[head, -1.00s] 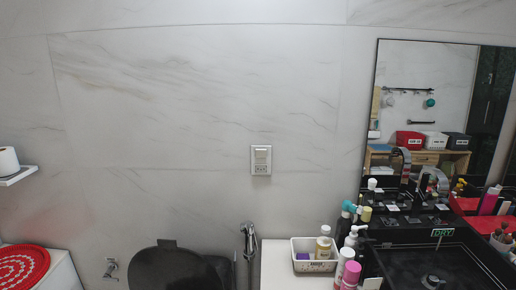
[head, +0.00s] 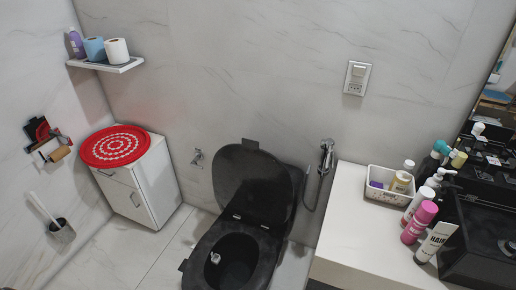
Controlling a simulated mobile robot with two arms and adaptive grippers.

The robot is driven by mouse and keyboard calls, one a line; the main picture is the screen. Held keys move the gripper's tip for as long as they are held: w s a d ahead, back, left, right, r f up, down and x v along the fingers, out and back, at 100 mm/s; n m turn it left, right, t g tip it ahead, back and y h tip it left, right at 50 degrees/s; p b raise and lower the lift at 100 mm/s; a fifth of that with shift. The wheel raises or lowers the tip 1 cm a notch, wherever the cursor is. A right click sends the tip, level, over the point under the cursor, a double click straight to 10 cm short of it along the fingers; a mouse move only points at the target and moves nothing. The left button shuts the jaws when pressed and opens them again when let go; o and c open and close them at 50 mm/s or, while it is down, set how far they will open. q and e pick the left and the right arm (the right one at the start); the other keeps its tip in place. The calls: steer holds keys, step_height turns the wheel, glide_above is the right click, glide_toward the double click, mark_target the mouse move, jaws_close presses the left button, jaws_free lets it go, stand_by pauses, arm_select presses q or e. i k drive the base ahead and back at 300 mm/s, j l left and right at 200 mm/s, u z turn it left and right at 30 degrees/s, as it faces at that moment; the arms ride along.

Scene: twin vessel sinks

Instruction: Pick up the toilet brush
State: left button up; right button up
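The toilet brush (head: 41,207) shows at the lower left of the head view. Its pale handle leans up and to the left out of a grey holder (head: 64,235) with a dark opening. The brush head is hidden inside the holder. The holder is close to the left wall; I cannot tell whether it hangs there or stands on the floor. Neither of my grippers is in view.
A black toilet (head: 262,181) with its lid up stands in the middle. A white cabinet (head: 158,185) with a red round mat (head: 114,133) stands near the brush. A white counter (head: 345,235) with bottles is at right. Tiled floor (head: 140,250) shows between.

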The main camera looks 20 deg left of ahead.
mark_target(31, 194)
steer(key=u, duration=2.4)
steer(key=i+j+z, duration=0.1)
steer(key=j, duration=0.2)
steer(key=i, duration=0.05)
